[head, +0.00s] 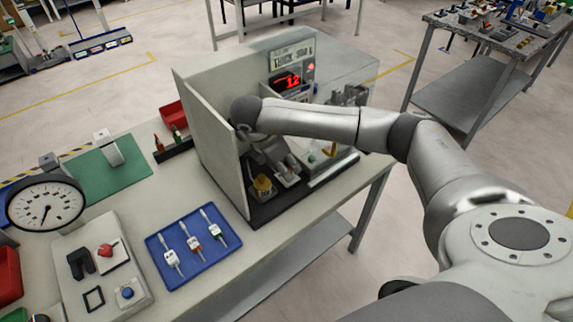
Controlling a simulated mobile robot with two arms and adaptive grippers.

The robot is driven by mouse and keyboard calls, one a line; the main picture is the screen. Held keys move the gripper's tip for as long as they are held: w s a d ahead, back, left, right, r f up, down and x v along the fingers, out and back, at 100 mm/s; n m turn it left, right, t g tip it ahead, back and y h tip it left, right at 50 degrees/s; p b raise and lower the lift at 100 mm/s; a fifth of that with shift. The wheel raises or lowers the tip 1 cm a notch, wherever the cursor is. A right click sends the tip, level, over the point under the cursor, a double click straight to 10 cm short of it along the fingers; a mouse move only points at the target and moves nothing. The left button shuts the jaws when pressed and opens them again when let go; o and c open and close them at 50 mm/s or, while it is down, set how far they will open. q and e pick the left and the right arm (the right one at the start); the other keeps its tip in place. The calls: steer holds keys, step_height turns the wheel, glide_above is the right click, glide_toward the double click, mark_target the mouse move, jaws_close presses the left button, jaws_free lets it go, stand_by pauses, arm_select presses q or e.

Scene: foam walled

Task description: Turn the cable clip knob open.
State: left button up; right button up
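My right arm reaches from the right into a grey-walled booth (213,155) on the bench. My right gripper (276,172) points down inside it, close above the booth's dark floor. A small yellow knob-like part (263,184) sits on a dark base just left of and below the gripper. I cannot tell whether the gripper touches it, and the wrist partly hides the area. The finger gap is too small to judge. Which part is the cable clip knob is not clear. My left gripper is not in view.
A red digital display (287,80) stands at the booth's back. A blue tray (160,264) with several tagged items, a board with a red knob (105,250), and a dial gauge (45,204) lie left.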

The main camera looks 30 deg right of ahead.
steer(key=shift+x, duration=1.25)
jaws_close()
steer(key=shift+f+n+t+b, duration=0.2)
steer(key=shift+n+t+b, duration=0.2)
steer(key=shift+n+b, duration=0.6)
steer(key=n+t+b, duration=0.1)
steer(key=n+b, duration=0.2)
steer(key=b, duration=0.1)
steer(key=n+t+y+b, duration=0.1)
steer(key=n+b, duration=0.1)
steer(key=b, duration=0.1)
steer(key=shift+s+d+f+n+b, duration=0.1)
steer(key=shift+n+b, duration=0.25)
steer(key=shift+n, duration=0.05)
steer(key=shift+r+n+y+b, duration=0.3)
steer(key=shift+n+y+b, duration=0.2)
steer(key=shift+n+b, duration=0.95)
jaws_free()
steer(key=shift+t, duration=0.3)
